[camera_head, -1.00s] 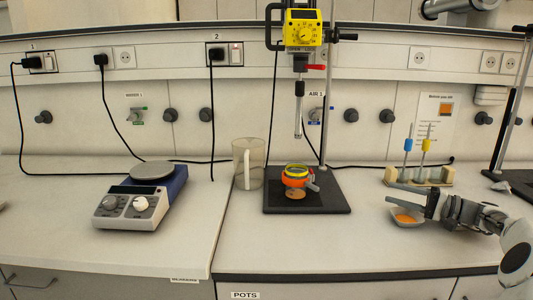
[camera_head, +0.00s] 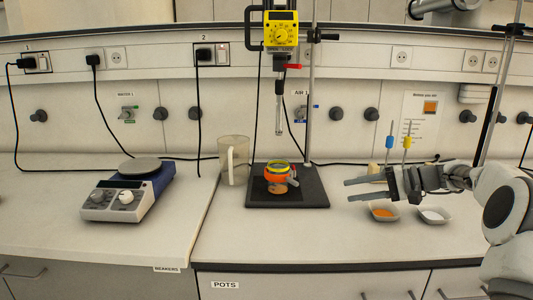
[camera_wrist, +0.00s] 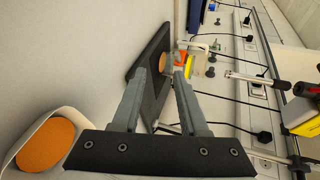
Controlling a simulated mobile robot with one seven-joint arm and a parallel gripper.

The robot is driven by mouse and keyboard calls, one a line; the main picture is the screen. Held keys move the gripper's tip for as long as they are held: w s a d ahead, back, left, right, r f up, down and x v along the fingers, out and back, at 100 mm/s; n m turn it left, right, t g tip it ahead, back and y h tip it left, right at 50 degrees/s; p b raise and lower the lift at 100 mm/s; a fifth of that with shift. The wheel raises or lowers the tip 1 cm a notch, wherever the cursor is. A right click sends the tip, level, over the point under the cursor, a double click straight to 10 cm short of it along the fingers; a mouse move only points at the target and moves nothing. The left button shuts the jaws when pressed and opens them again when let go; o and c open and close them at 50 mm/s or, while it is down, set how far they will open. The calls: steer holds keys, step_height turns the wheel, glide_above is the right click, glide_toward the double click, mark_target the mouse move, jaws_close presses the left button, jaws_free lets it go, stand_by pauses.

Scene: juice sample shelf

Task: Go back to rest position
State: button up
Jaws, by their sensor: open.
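My gripper (camera_head: 358,190) is open and empty, held above the bench at the right, with its fingers pointing left. In the wrist view its two fingers (camera_wrist: 157,88) stand apart with nothing between them. My gripper is above and near a small white dish of orange powder (camera_head: 384,212); this dish (camera_wrist: 50,143) also shows in the wrist view at the lower left. An orange-ringed beaker (camera_head: 278,178) stands on the black stand base (camera_head: 310,192), to the left of my gripper and apart from it.
A yellow overhead stirrer (camera_head: 281,30) hangs above the beaker on a metal rod. A clear jug (camera_head: 235,162) and a hotplate (camera_head: 125,195) stand to the left. A second dish with white powder (camera_head: 433,215) and a rack with blue and yellow tools (camera_head: 390,143) are near my arm.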

steer(key=s+a+r+n+g+h, duration=0.25)
steer(key=s+a+h, duration=0.45)
steer(key=s+a, duration=0.65)
steer(key=s+d+f+n+t+h, duration=0.1)
steer(key=s+h, duration=0.1)
steer(key=s, duration=0.6)
steer(key=s+d+f+t+h, duration=0.1)
steer(key=s+h, duration=0.1)
steer(key=s, duration=0.6)
steer(key=s+d+f+n+t+h, duration=0.1)
steer(key=s+d+h, duration=0.1)
steer(key=s, duration=0.6)
step_height(320, 180, up, 17)
steer(key=p, duration=1.7)
steer(key=shift+a+r+p, duration=0.2)
steer(key=shift+p, duration=0.15)
